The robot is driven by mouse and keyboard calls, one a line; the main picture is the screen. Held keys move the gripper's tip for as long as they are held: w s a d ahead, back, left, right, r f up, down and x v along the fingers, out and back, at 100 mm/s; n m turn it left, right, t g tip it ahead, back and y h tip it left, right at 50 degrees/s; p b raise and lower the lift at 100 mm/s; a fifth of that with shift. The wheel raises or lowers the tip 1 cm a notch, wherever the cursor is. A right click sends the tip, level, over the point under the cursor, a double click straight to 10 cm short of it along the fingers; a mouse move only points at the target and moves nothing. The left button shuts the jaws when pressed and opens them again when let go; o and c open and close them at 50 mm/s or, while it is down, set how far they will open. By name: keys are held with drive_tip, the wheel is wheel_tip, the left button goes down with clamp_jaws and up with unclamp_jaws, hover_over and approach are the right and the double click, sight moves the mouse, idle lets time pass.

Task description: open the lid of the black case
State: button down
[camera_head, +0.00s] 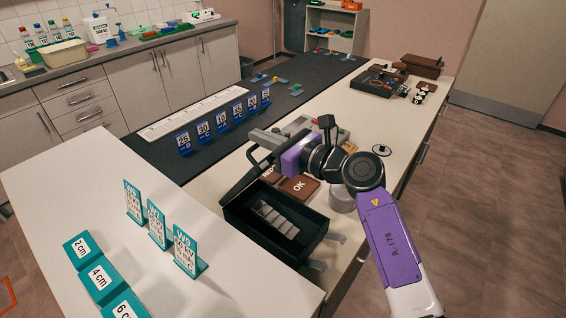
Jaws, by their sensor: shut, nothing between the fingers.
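The black case (258,238) stands on the near white table, left of my arm. Its inside shows from above, with a light grey stepped piece (278,219) in it. Its lid (240,186) is raised, tilted up along the back left side and seen nearly edge-on. My gripper (262,165) is at the upper part of the lid, shut with nothing held. Its fingertips are dark against the lid, so I cannot tell whether they touch it.
Brown OK block (299,187) and a grey cylinder (342,198) sit close behind the case. Teal signs (188,253) stand to its left. Blue number cards (222,124) line the dark mat (190,160). A dark tray (375,82) is at the far end.

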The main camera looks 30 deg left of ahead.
drive_tip(key=a, duration=0.1)
drive_tip(key=a+r, duration=0.1)
drive_tip(key=shift+w+a, duration=0.25)
drive_tip(key=shift+a, duration=0.05)
drive_tip(key=shift+d+f, duration=0.1)
idle(1.0)
